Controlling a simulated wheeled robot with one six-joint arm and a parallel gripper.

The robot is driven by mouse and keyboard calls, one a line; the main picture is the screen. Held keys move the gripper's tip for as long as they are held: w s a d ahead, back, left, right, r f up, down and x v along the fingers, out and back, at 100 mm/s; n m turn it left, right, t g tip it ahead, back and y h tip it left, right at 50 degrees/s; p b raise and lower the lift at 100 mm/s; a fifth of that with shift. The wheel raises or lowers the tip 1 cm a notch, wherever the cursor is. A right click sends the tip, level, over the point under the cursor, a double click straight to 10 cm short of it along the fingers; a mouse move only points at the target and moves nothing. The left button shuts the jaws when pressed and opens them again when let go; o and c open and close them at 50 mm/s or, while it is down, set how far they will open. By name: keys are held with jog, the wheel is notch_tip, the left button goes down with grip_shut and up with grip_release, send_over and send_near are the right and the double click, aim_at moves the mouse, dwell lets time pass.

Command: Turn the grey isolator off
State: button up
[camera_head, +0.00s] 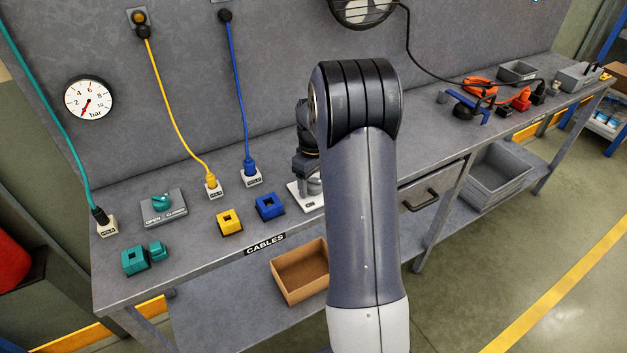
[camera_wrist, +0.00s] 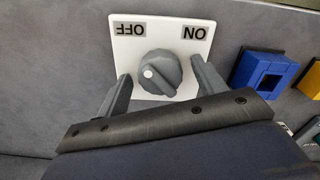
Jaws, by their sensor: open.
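The grey isolator knob (camera_wrist: 160,74) sits on a white plate (camera_wrist: 190,55) in the wrist view. The plate bears OFF at upper left and ON at upper right, both upside down in the picture. A white dot marks the left side of the knob. My gripper (camera_wrist: 161,73) is open, with one finger on each side of the knob; I cannot tell whether either touches it. In the head view, the white plate (camera_head: 298,195) shows at the left of my arm, which hides part of it.
A blue socket block (camera_head: 269,206) and a yellow block (camera_head: 229,222) stand on the bench left of the isolator. A blue cable plug (camera_head: 250,173) and a yellow cable plug (camera_head: 212,187) stand behind them. A teal valve (camera_head: 162,204) is farther left.

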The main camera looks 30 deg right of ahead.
aim_at(313, 180)
notch_tip(313, 180, up, 11)
jog(key=shift+b, duration=0.45)
jog(key=shift+f, duration=0.2)
notch_tip(313, 180, down, 11)
jog(key=shift+r+p, duration=0.1)
jog(key=shift+p, duration=0.4)
jog(key=shift+r, duration=0.1)
dwell(0.4)
